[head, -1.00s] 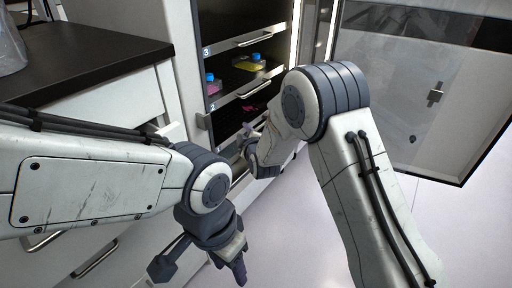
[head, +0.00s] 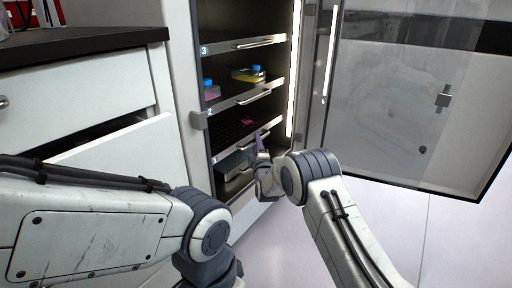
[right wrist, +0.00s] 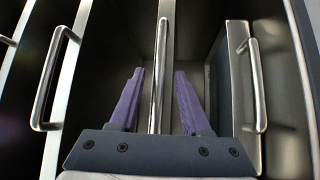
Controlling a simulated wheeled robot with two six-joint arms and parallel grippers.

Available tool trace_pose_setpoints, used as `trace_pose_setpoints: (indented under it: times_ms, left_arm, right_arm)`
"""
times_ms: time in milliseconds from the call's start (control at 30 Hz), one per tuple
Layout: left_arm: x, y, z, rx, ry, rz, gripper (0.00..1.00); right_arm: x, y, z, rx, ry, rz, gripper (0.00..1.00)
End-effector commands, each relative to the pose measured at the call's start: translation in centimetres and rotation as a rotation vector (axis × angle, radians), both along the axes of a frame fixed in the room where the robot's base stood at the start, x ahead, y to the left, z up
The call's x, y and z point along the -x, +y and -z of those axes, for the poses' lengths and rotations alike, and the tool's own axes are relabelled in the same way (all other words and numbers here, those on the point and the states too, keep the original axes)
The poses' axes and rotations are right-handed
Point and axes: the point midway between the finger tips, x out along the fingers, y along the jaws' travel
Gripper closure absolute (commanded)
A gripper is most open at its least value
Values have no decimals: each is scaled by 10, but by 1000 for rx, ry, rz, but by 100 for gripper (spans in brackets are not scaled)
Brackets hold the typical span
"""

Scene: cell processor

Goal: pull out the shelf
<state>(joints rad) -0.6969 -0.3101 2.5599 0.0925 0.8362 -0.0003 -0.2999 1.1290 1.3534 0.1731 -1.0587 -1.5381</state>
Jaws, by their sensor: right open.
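The cabinet stands open, with shelves stacked inside; the upper ones bear labels 3 and 2. My right gripper (head: 259,146) is in front of a low shelf (head: 240,141), below the shelf marked 2 (head: 228,104). In the right wrist view the purple fingers of my right gripper (right wrist: 158,75) are open, one on each side of a metal bar handle (right wrist: 159,60). The handle lies between them with gaps on both sides. In the head view, the gripper partly hides the low shelf's front. My left arm's wrist shows at the bottom; its fingers are out of frame.
The glass door (head: 410,100) is swung open to the right. A partly open drawer (head: 115,150) and dark counter (head: 80,45) are at left.

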Motion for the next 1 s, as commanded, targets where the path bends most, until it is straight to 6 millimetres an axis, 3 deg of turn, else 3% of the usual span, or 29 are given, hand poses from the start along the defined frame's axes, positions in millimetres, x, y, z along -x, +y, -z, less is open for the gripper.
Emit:
trace_pose_setpoints:
  times_ms: [200,467,500,600,633,1000]
  left_arm:
    - [0,0,7,0,0,0,50]
    - [0,0,7,0,0,0,50]
    - [0,0,7,0,0,0,50]
    - [0,0,7,0,0,0,50]
    - [0,0,7,0,0,0,50]
    - [0,0,7,0,0,0,50]
  right_arm:
    - [-13,2,-2,0,-1,0,53]
    - [-14,2,-3,0,1,0,53]
    - [-14,2,-3,0,1,0,57]
    - [-14,2,-3,0,1,0,95]
    - [-14,2,-3,0,1,0,100]
    - [-14,1,-2,0,1,1,100]
